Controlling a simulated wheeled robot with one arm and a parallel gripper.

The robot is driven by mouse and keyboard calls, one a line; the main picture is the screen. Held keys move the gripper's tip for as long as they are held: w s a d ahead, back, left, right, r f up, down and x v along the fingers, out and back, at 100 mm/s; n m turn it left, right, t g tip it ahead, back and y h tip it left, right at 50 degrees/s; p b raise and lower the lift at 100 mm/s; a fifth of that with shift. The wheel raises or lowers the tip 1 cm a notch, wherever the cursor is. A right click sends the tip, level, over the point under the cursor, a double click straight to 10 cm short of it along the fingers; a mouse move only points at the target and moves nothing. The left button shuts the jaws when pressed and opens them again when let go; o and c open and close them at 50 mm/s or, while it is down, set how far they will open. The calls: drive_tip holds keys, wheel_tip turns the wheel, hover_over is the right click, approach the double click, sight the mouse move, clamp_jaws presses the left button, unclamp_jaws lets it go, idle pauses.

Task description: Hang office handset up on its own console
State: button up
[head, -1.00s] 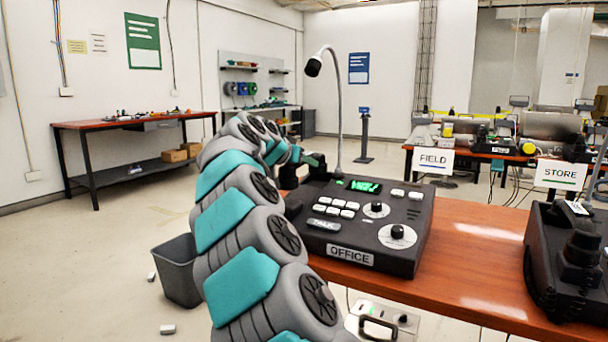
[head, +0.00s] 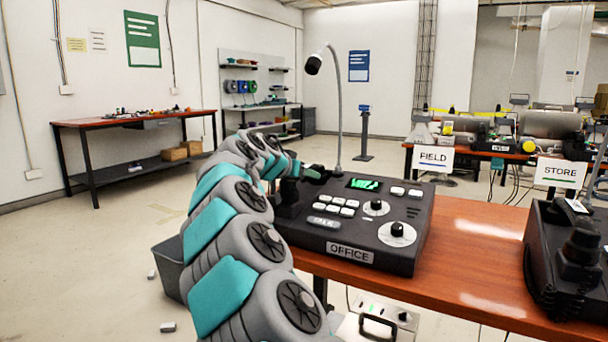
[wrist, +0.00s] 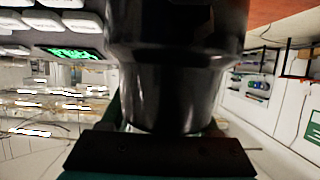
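The office console (head: 350,225), dark with white keys, two knobs, a green-lit display and an OFFICE label, stands on the left end of the red-brown desk. My gripper (head: 312,174) is at the console's back left edge, small and partly hidden by my arm. In the wrist view a glossy black body, which I take as the office handset (wrist: 180,70), fills the upper middle, against a dark finger bar (wrist: 160,155). My gripper appears shut on it; the other finger is hidden. Whether the handset touches its cradle cannot be told; my arm covers much of the console's left side.
The desk (head: 470,255) is clear between the office console and the dark STORE console (head: 565,255) at right. A grey bin (head: 168,265) stands on the floor at left.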

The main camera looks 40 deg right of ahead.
drive_tip(key=shift+o, duration=0.8)
drive_tip(key=shift+r, duration=0.25)
wheel_tip(320, 180, up, 4)
drive_tip(key=b, duration=0.1)
hover_over(283, 187)
drive_tip(key=shift+s+a+r, duration=0.2)
drive_tip(key=shift+a, duration=0.2)
